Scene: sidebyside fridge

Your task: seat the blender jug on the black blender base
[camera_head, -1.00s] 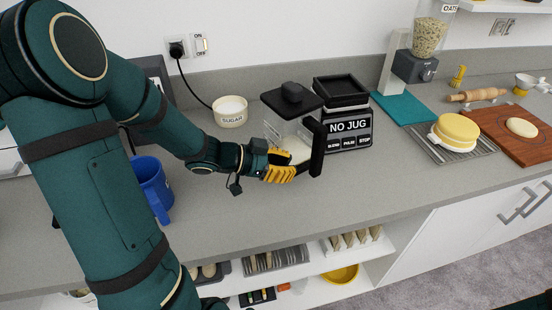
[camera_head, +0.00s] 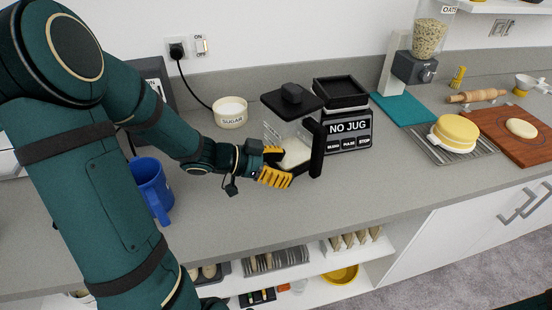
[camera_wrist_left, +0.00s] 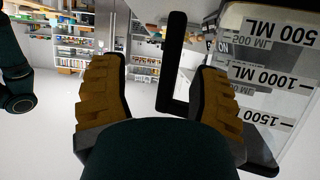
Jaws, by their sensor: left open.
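The blender jug (camera_head: 286,140) is clear, with a black lid, a black handle and pale contents. It stands upright on the counter, left of the black blender base (camera_head: 345,128), whose display reads "NO JUG". The base's square black top is empty. My left gripper (camera_head: 286,168) is open at the jug's near side, its yellow fingers spread. In the left wrist view the black handle (camera_wrist_left: 174,65) shows in the gap between the fingers (camera_wrist_left: 160,98), and the jug's marked wall (camera_wrist_left: 270,75) is right of them. I cannot tell whether the fingers touch the jug. My right gripper is out of view.
A sugar bowl (camera_head: 230,112) stands behind and left of the jug, and a blue mug (camera_head: 151,182) is left near my arm. Right of the base are a teal mat (camera_head: 405,108), a yellow round item on a rack (camera_head: 454,132) and a wooden board (camera_head: 525,145). The counter in front is clear.

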